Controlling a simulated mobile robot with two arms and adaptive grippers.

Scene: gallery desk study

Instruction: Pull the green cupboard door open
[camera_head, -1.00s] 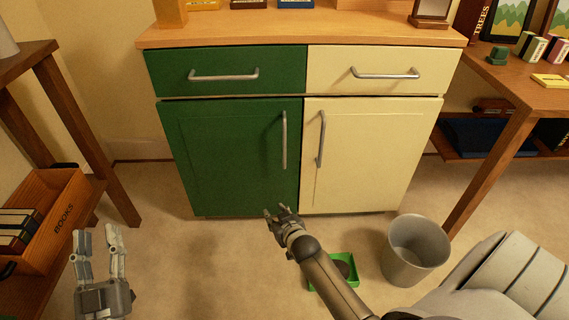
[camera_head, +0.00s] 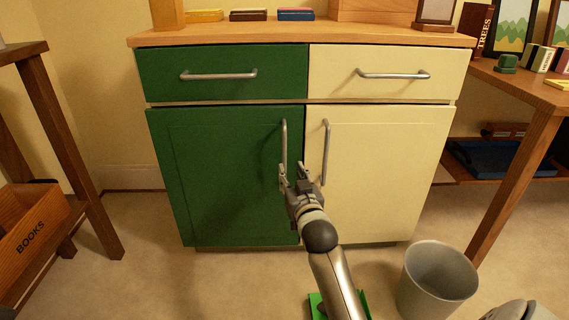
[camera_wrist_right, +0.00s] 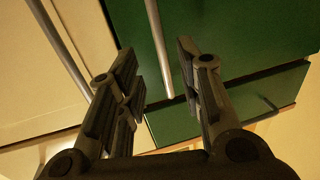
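The green cupboard door (camera_head: 215,185) is closed at the lower left of the cabinet. Its upright silver handle (camera_head: 284,140) is near the door's right edge. My right gripper (camera_head: 293,172) is open and empty at the lower part of this handle. In the right wrist view the handle (camera_wrist_right: 158,45) shows between the two spread fingers of the gripper (camera_wrist_right: 160,75); I cannot tell whether they touch it. The lower end of the handle is partly hidden by the gripper in the head view. My left gripper is out of view.
The cream door (camera_head: 380,180) with its own handle (camera_head: 325,150) is just to the right. A green drawer (camera_head: 220,88) is above. A grey bin (camera_head: 437,285) and a green tray (camera_head: 316,304) are on the floor. A books crate (camera_head: 35,235) is at left.

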